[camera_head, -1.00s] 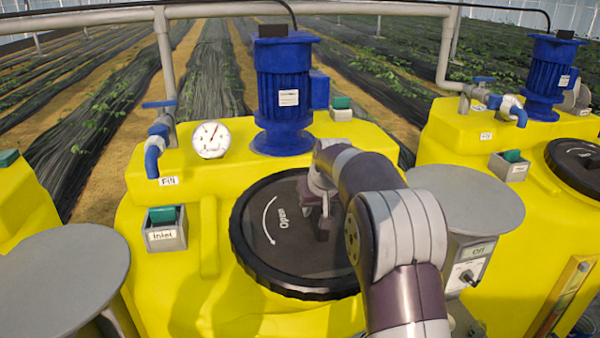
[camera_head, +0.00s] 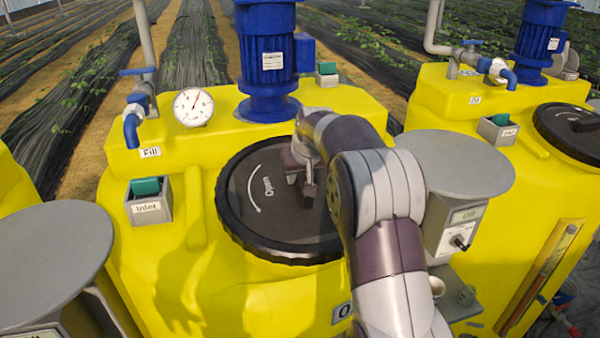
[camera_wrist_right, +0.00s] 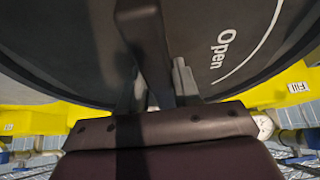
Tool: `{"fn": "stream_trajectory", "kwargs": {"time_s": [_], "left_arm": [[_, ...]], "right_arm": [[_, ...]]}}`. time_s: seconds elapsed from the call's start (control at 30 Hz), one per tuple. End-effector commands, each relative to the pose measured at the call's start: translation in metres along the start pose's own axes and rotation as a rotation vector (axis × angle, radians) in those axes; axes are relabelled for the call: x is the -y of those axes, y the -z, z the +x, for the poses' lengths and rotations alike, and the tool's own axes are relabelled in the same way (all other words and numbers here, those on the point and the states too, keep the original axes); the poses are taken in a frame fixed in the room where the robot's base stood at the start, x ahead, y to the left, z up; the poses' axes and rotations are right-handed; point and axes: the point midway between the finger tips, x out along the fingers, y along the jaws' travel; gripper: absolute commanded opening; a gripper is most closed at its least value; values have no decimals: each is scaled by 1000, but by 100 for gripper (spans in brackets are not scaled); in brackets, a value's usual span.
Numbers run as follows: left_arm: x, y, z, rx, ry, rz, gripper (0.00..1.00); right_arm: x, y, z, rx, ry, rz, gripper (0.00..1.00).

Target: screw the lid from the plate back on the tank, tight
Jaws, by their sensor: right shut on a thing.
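The black round lid (camera_head: 240,215) lies over the top opening of the middle yellow tank (camera_head: 190,270). Its white "Open" word and curved arrow face up. It looks level; I cannot tell how tight it sits. My right gripper (camera_head: 308,188) reaches down over the lid's middle and is shut on its raised grip bar, which the gripper and arm partly hide. In the right wrist view the lid (camera_wrist_right: 245,60) fills the upper part, with the bar (camera_wrist_right: 150,45) between the fingers. The round grey plate (camera_head: 455,165) right of the tank is empty. My left gripper is out of view.
A blue motor (camera_head: 267,60) stands behind the lid, with a dial gauge (camera_head: 193,107) and a blue fill tap (camera_head: 133,125) to its left. An "Inlet" box (camera_head: 149,203) is left of the lid. A second tank with its own black lid (camera_head: 575,130) stands at right.

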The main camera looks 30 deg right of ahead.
Motion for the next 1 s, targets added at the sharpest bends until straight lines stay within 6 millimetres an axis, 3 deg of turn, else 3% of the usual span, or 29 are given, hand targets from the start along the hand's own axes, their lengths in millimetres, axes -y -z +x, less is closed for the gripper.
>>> {"fn": "stream_trajectory", "kwargs": {"time_s": [1.0], "left_arm": [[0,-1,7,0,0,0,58]], "right_arm": [[0,-4,6,-7,-1,0,2]]}}
